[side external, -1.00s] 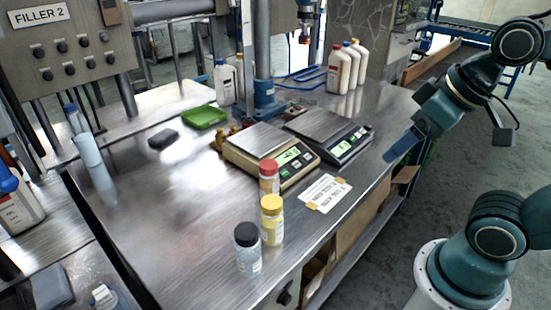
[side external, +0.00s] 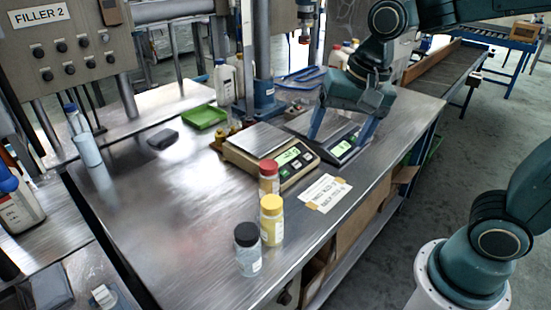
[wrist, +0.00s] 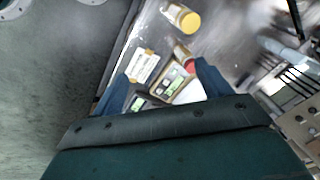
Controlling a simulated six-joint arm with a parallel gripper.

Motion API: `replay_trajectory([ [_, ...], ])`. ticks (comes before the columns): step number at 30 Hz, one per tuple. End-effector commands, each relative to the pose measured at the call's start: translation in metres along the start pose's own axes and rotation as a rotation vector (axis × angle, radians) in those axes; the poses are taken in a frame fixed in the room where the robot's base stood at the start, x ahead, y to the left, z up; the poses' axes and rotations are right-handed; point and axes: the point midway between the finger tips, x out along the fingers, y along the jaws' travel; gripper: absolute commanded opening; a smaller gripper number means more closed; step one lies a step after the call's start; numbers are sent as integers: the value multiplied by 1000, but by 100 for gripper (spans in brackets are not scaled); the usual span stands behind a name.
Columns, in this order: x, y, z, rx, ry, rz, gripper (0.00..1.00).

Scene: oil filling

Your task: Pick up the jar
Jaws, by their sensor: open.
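Three jars stand upright near the front of the steel table in the side view: a red-capped jar (side external: 269,180), a yellow jar with a yellow cap (side external: 271,222) and a clear jar with a black cap (side external: 248,254). The task does not say which jar. My gripper (side external: 337,140) is open, fingers down, above the right-hand scale, behind and to the right of the jars and apart from them. In the wrist view, the yellow cap (wrist: 188,22) is at the top, and the red cap (wrist: 191,67) shows beside one finger of my gripper (wrist: 161,78).
Two scales, a left one (side external: 247,158) and a right one (side external: 339,149), stand behind the jars. A paper card (side external: 324,192) lies right of them. A green tray (side external: 204,117) and white bottles (side external: 224,82) are farther back. The table's left middle is clear.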

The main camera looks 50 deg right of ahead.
Motion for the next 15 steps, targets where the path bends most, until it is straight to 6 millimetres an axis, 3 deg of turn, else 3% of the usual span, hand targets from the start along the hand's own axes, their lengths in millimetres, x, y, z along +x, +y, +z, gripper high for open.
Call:
replay_trajectory([
  [15,82,-72,-11,586,-74,169,77],
])
